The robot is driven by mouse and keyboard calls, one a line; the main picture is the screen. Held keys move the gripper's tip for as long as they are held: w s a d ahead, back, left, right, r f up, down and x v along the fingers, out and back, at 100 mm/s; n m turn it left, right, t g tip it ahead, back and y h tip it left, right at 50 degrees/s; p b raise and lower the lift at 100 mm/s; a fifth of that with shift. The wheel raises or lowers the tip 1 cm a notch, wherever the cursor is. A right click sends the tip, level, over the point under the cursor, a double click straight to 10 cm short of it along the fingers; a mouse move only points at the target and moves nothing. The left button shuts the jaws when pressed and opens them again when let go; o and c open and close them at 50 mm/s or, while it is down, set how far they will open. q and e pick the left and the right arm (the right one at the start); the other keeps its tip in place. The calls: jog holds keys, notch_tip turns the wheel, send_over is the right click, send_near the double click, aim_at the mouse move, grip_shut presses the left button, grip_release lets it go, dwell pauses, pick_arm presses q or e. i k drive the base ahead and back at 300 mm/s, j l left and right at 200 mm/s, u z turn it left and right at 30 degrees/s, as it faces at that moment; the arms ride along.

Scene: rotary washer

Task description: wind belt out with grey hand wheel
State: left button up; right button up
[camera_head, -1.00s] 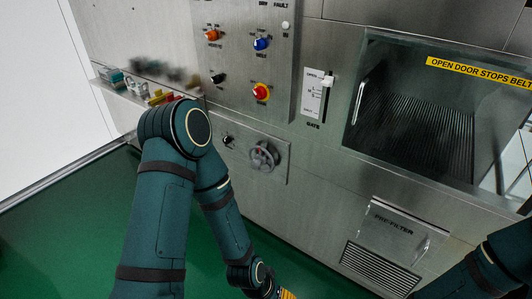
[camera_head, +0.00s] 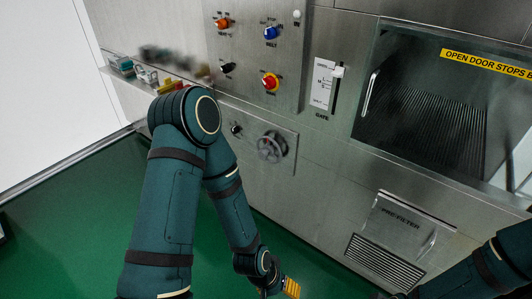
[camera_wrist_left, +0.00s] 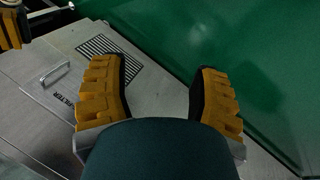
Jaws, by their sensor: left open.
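The grey hand wheel (camera_head: 271,147) sits on a plate low on the steel front of the machine in the head view. A small black knob (camera_head: 236,129) is to its left on the same plate. The dark ribbed belt (camera_head: 430,120) shows behind the door opening at the right. My left gripper (camera_head: 291,288) is at the bottom edge, below the wheel and apart from it. In the left wrist view its yellow fingers are spread and empty (camera_wrist_left: 158,72). A yellow part of what looks like my right gripper (camera_wrist_left: 10,28) shows at the top left there, cut off.
The control panel (camera_head: 255,50) with coloured knobs is above the wheel. A gate slider (camera_head: 337,72) is right of it. The pre-filter cover (camera_head: 400,222) with a handle and a grille (camera_head: 380,262) are low at the right. A shelf holds small items (camera_head: 145,74). Green floor is clear.

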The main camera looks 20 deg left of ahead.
aim_at(268, 150)
jog(key=i+j+z, duration=0.35)
jog(key=i+j, duration=0.7)
